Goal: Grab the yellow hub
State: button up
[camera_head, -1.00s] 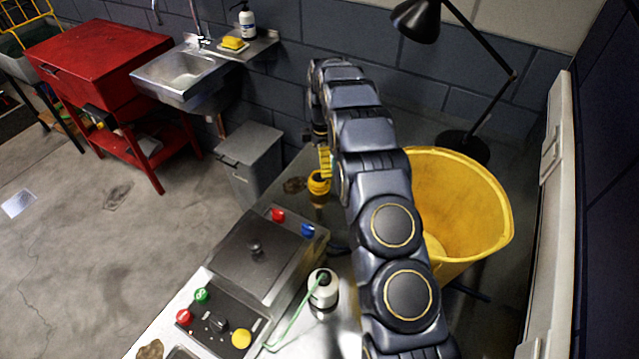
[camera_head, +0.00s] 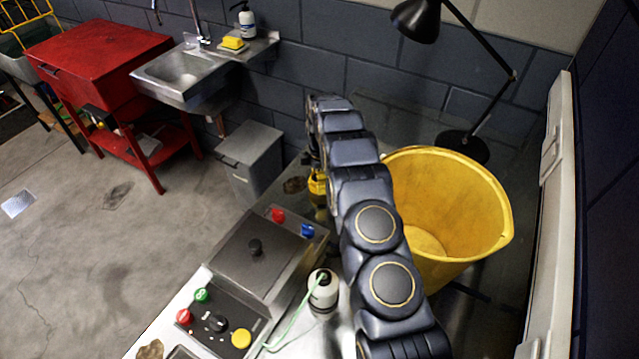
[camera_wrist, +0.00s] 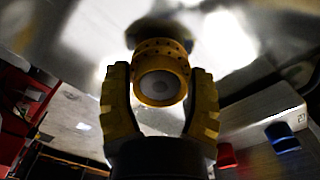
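The yellow hub (camera_wrist: 160,50) shows in the wrist view as a ringed yellow cylinder with holes round its rim and a pale round end face. It sits between the two yellow-padded fingers of my gripper (camera_wrist: 160,76), one on each side. The fingers are spread apart; a firm grip does not show, and whether the pads touch the hub is hard to tell. In the head view the hub (camera_head: 318,188) stands on the bench, partly hidden by my arm.
A control box (camera_head: 258,252) with red and blue buttons is left of the hub. A large yellow bucket (camera_head: 465,205) is right of my arm, with a black lamp (camera_head: 418,20) behind. A grey bin (camera_head: 250,150) stands beyond the bench.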

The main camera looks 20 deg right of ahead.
jog(key=shift+c, duration=1.1)
